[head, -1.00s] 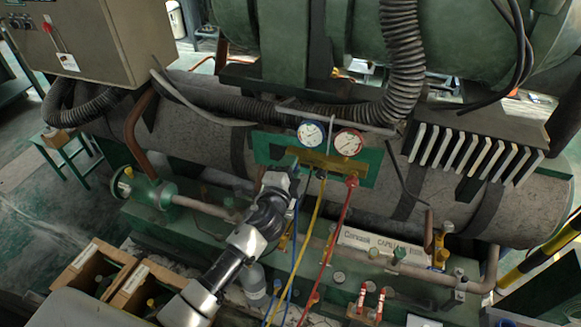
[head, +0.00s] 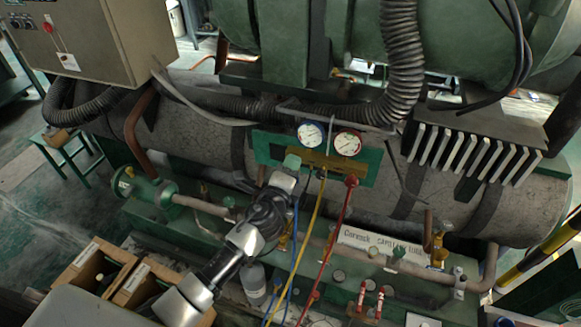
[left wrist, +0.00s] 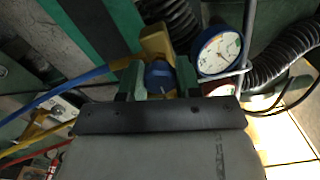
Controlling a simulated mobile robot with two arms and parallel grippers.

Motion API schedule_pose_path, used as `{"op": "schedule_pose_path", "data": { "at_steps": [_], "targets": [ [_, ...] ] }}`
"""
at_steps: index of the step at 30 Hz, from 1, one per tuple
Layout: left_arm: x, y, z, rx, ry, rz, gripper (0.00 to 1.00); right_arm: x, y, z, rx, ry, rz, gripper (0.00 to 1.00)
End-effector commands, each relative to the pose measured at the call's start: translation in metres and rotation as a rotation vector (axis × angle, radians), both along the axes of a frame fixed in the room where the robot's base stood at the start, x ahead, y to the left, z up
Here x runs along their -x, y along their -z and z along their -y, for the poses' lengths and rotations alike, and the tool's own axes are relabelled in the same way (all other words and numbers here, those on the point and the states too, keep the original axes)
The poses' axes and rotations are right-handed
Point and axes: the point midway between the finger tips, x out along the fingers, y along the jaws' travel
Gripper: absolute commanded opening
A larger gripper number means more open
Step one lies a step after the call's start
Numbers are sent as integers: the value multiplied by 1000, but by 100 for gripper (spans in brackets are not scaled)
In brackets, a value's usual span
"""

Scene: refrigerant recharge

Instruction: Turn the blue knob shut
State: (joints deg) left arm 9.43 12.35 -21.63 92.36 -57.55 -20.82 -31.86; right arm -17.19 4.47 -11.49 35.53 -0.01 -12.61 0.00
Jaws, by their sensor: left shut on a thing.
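The blue knob (left wrist: 160,76) sits on the yellow brass manifold block (left wrist: 156,42) in the left wrist view. My left gripper (left wrist: 159,84) is shut on it, with one green finger on each side. In the head view my left gripper (head: 292,164) is at the left end of the gauge manifold and hides the blue knob. The blue-rimmed gauge (head: 311,134) and red-rimmed gauge (head: 348,143) stand just above and to the right. The red knob (head: 352,180) is at the manifold's right end. My right gripper is not in view.
Blue (head: 293,240), yellow (head: 309,225) and red (head: 335,225) hoses hang below the manifold, close to my left arm. A ribbed black hose (head: 402,60) runs above. Open boxes (head: 92,262) stand at the lower left.

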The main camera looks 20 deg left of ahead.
Motion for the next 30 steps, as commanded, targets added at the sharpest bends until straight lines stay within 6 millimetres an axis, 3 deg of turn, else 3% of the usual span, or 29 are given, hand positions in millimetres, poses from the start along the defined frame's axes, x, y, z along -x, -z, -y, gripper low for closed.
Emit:
{"op": "schedule_pose_path", "data": {
  "at_steps": [8, 9, 14, 23, 30],
  "targets": [
    [0, 1, 0, -4, 0, -2, 10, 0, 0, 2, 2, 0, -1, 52],
    [0, 1, 0, -4, 0, -2, 35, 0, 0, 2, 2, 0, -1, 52],
    [0, 1, 0, -3, 0, -2, 59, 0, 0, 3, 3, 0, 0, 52],
    [2, 1, 0, -2, 0, -1, 59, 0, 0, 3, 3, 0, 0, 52],
    [32, 3, -1, -1, 1, -2, 59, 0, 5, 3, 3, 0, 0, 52]
  ]
}}
